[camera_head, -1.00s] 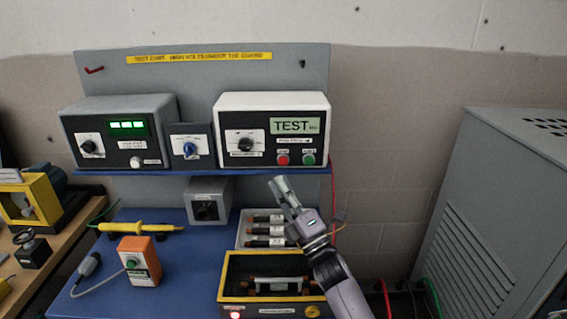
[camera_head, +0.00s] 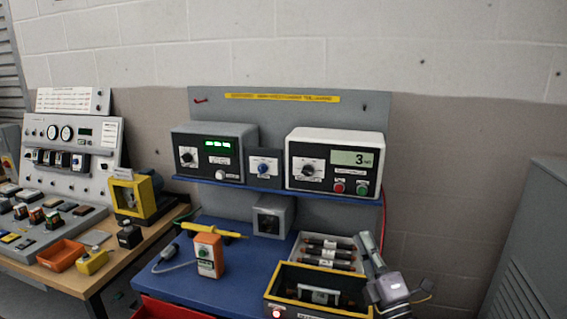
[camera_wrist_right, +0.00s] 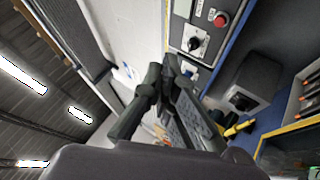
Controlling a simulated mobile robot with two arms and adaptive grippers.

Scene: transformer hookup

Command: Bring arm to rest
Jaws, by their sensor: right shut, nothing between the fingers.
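My right gripper (camera_head: 369,244) is at the lower right of the head view, in front of the blue bench and beside the tray of fuses. Its fingers point up and are shut with nothing between them. In the right wrist view the dark fingers (camera_wrist_right: 165,85) show close up, near the test instruments. My left gripper is not in view. The white tester (camera_head: 335,160) on the blue shelf has a display that reads 3.
A yellow-edged box (camera_head: 318,295) and a tray of fuses (camera_head: 327,251) lie close left of my right gripper. A grey cabinet (camera_head: 530,240) stands at right.

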